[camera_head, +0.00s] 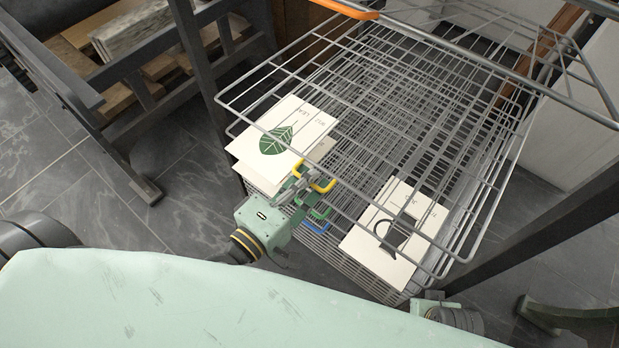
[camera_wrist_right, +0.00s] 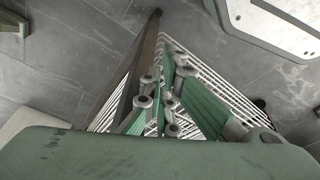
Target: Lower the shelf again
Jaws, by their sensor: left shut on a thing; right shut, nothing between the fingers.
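The wire drying rack stands ahead of me in the head view. A wire shelf (camera_head: 241,118) with a yellow handle (camera_head: 323,187) lies over the rack, its wires passing above two prints. My left gripper (camera_head: 302,183) is shut on the yellow handle at the middle of the front edge. The leaf print (camera_head: 285,124) lies at the left and another print (camera_head: 397,226) at the right. Green (camera_head: 319,212) and blue (camera_head: 317,227) handles show below. My right gripper (camera_wrist_right: 160,118) is shut and empty in the wrist view, with rack wires behind it.
Another wire shelf with an orange handle (camera_head: 345,9) is raised high at the top of the head view. A dark bench frame (camera_head: 150,62) stands at the left, and a dark post (camera_head: 545,240) at the right. Grey tiled floor (camera_head: 75,175) is clear at the left.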

